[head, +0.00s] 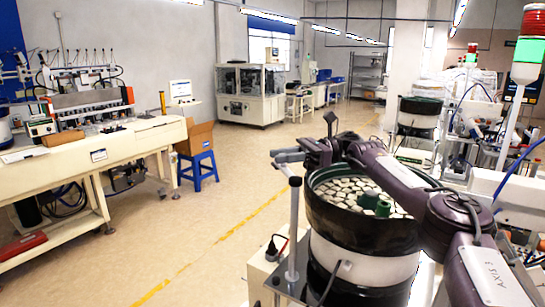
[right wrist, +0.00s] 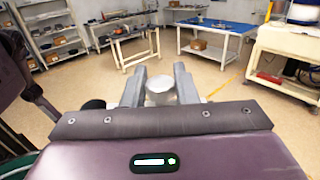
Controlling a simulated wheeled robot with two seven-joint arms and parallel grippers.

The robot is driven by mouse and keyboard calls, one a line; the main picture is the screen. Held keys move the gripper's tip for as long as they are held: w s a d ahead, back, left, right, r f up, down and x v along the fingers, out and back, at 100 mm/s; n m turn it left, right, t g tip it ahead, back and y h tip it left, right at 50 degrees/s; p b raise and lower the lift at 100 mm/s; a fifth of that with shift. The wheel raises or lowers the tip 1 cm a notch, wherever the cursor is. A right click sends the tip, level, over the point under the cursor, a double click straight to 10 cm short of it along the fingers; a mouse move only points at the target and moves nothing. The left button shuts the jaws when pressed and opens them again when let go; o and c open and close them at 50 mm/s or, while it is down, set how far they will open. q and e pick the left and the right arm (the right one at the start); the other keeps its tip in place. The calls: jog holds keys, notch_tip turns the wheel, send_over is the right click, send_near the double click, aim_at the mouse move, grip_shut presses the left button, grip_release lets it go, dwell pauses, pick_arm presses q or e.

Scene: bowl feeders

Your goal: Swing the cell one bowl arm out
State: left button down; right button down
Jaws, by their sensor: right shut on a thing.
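The bowl feeder (head: 340,222) stands at the lower right in the head view, a dark round bowl with many pale pieces inside. A slim grey upright post (head: 293,232) rises at its left side, likely part of the bowl arm. My right gripper (head: 281,160) reaches over the bowl to the post's top. In the right wrist view, its two grey fingers (right wrist: 160,88) are closed around a pale round post top (right wrist: 160,82). The lower part of the post is hidden in that view. My left gripper is not in view.
A cream workbench (head: 90,150) stands at the left, with a blue stool (head: 197,170) and a cardboard box beside it. Open floor with a yellow line (head: 225,237) lies left of the feeder. Another bowl feeder (head: 418,112) and machines stand at the right.

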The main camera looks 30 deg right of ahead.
jog(key=shift+a+f, duration=0.1)
jog(key=shift+a, duration=0.05)
jog(key=c, duration=1.2)
grip_release()
jog(key=shift+o, duration=0.2)
jog(key=shift+r+b, duration=0.3)
jog(key=shift+r, duration=0.35)
notch_tip(320, 180, up, 8)
jog(key=shift+f+b, duration=0.1)
jog(key=shift+b, duration=0.7)
notch_tip(320, 180, up, 11)
jog(key=p, duration=0.8)
